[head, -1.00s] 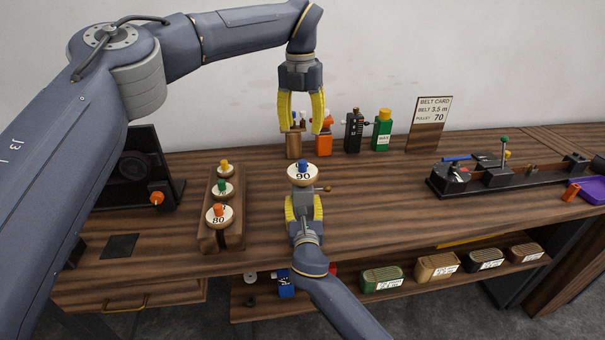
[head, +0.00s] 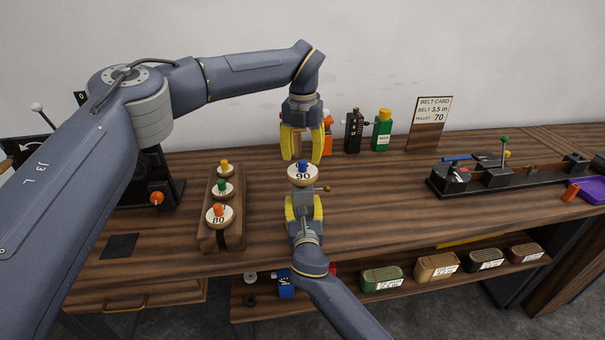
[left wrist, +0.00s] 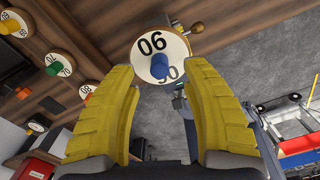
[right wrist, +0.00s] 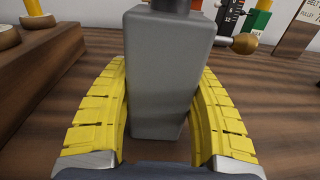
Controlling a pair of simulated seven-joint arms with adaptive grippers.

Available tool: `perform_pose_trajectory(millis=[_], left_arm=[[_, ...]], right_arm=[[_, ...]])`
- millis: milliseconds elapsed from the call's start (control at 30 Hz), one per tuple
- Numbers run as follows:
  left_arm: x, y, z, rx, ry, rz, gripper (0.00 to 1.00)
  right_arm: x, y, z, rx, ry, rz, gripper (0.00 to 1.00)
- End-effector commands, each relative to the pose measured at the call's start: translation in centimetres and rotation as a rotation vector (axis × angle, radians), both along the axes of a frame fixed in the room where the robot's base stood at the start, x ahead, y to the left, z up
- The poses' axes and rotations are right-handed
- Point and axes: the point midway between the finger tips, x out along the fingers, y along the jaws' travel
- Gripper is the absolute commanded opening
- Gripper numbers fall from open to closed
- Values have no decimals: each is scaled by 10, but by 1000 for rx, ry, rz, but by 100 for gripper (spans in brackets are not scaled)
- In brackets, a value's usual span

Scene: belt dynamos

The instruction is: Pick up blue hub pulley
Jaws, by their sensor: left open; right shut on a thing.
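The blue hub pulley is a pale disc marked 90 (head: 302,174) with a blue hub. It sits on top of a grey block-like holder (head: 303,200) with a brass-knobbed handle. My left gripper (head: 301,160) is open just above and behind the pulley. In the left wrist view the pulley (left wrist: 160,60) lies ahead, between and beyond the open fingertips, not held. My right gripper (head: 304,208) is shut on the grey holder, which fills the right wrist view (right wrist: 168,75) between the yellow fingers.
A wooden rack (head: 208,222) with yellow, green and orange hub pulleys stands at left. Black (head: 354,131) and green (head: 382,131) items and a belt card (head: 429,125) stand at the back. A long black device (head: 500,178) lies right. The table between is clear.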

Motion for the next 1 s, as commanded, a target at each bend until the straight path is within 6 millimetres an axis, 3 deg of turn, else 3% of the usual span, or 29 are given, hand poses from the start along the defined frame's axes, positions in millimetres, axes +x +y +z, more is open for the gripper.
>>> perform_pose_trajectory(millis=[233,533,933,1000], left_arm=[[1,0,-30,-1,1,1,47],[1,0,-34,0,1,1,48],[1,0,-34,0,1,1,2],[1,0,-34,0,1,1,0]], right_arm=[[-1,0,-4,-2,7,0,6],[-1,0,-4,-2,7,0,6],[-1,0,-4,-2,7,0,6],[-1,0,-4,-2,7,0,6]])
